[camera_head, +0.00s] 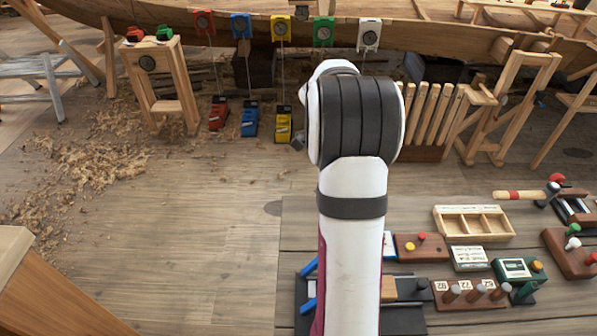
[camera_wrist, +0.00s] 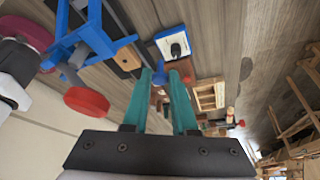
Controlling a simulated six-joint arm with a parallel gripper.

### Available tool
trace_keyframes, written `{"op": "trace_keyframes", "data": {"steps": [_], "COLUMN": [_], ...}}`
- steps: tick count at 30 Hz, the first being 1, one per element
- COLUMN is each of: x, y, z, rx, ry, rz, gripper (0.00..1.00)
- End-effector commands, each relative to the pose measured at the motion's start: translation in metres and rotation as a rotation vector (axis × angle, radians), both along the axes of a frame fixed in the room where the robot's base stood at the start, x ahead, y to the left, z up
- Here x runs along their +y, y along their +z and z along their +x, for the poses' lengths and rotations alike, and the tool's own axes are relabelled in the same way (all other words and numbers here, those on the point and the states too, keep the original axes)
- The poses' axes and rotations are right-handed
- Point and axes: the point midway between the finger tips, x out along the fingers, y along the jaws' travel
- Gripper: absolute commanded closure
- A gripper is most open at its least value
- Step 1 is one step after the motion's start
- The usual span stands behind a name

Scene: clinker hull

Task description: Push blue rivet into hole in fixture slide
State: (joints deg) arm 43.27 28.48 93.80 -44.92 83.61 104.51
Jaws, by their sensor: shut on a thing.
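My gripper (camera_wrist: 161,76) shows in the wrist view as two teal fingers. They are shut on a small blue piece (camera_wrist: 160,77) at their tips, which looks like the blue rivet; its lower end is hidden. A blue fixture (camera_wrist: 84,40) with a wooden slide piece (camera_wrist: 126,60) stands to the upper left, apart from the fingertips. In the head view, blue parts of the fixture (camera_head: 308,268) show left of my arm, which hides my gripper and much of the fixture.
Right of my arm lie a brown board with knobs (camera_head: 418,247), a wooden compartment tray (camera_head: 474,223), a numbered block (camera_head: 468,295) and a green box (camera_head: 519,272). A red disc (camera_wrist: 87,103) shows left of the fingers in the wrist view.

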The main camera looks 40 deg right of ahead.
Motion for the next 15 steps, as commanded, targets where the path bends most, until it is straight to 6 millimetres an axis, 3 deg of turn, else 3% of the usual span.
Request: {"op": "trace_keyframes", "data": {"steps": [8,15], "x": [-0.029,-0.003], "y": [-0.017,-0.028], "z": [-0.04,-0.074], "rx": [0.0,-0.001], "ry": [-0.381,-0.414], "rz": [-0.001,0.001], "gripper": [1.0,1.0]}}
